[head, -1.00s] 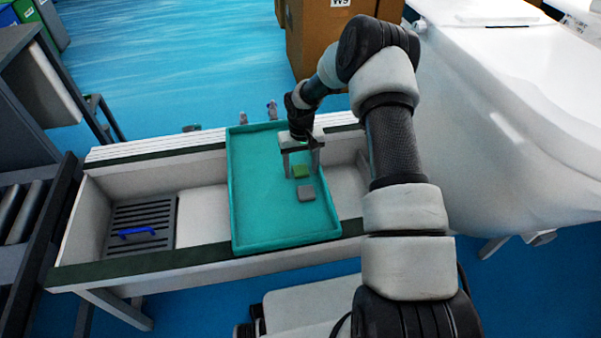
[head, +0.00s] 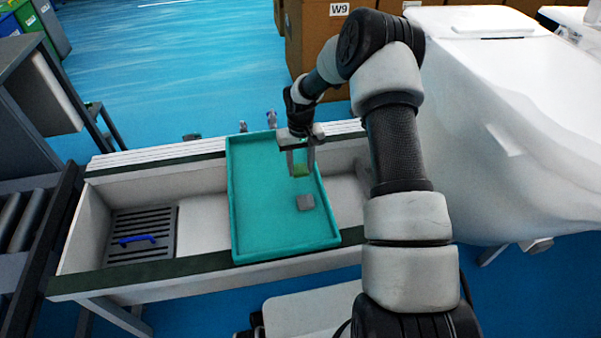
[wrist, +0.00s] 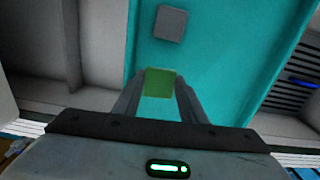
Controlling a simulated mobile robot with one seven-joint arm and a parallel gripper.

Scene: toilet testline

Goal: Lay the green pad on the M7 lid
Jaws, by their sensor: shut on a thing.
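The green pad (head: 299,170) is between the fingers of my gripper (head: 300,168), over the teal tray (head: 258,205). The wrist view shows the green pad (wrist: 160,83) at the tips of both fingers, and my gripper (wrist: 160,92) is shut on it. The pad looks raised a little above the tray floor. A grey pad (head: 305,202) lies in the tray, nearer the front than the green one. I see no label reading M7, so I cannot tell which surface is the M7 lid.
The tray sits across a white trough with a dark slatted grate (head: 142,234) and a blue handle (head: 137,240) at left. A large white toilet-like body (head: 500,110) stands at right. A brown box (head: 320,25) marked W9 stands behind.

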